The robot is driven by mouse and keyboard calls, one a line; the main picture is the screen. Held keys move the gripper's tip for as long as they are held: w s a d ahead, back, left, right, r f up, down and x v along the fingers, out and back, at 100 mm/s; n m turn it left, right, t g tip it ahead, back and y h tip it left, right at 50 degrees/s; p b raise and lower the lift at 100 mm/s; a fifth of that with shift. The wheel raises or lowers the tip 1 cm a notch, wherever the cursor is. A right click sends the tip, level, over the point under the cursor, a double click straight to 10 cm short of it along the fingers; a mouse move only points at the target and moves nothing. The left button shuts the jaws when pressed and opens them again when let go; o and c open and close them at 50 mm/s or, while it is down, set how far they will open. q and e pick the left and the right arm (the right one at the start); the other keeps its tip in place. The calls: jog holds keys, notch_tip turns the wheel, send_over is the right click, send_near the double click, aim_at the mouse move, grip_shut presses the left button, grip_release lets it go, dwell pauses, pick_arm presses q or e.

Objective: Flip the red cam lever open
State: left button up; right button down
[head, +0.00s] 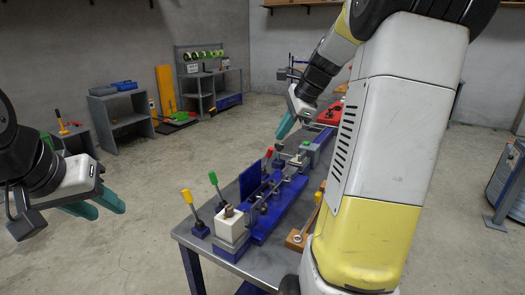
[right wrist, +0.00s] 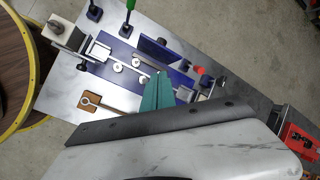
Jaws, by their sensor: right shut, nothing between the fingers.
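The red cam lever (head: 270,151) stands up with a red tip on the blue fixture (head: 277,208) on the workbench. In the right wrist view the red tip (right wrist: 199,70) lies to the right of my fingertips, apart from them. My right gripper (head: 286,126) is shut and empty, above and behind the lever in the head view. Its teal fingers (right wrist: 158,92) are together over the bench in the wrist view. The lever's lower part is hard to make out. My left gripper (head: 98,207) is open and empty, off the bench's left side.
A green-handled lever (head: 213,178) and a yellow-handled one (head: 187,196) stand at the bench's near left end beside a white block (head: 229,222). An upright blue plate (head: 250,179) is near the red lever. A wooden block with an eye rod (right wrist: 91,101) lies on the bench.

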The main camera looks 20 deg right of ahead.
aim_at(268, 159)
jog(key=w+d+f+m, duration=0.3)
jog(key=d+m, duration=0.1)
jog(key=d, duration=0.1)
jog(key=w+d+f+m, duration=0.3)
jog(key=d+m, duration=0.1)
jog(key=d, duration=0.2)
jog(key=shift+w+m+y, duration=0.3)
jog(key=shift+w+y, duration=0.05)
jog(key=shift+y, duration=0.05)
jog(key=shift+d+f, duration=0.1)
jog(key=x, duration=0.9)
jog(key=shift+w+f, duration=0.25)
jog(key=shift+f, duration=0.05)
jog(key=w+a, duration=0.1)
jog(key=w+a+r, duration=0.1)
jog(key=w+a, duration=0.1)
jog(key=shift+r, duration=0.1)
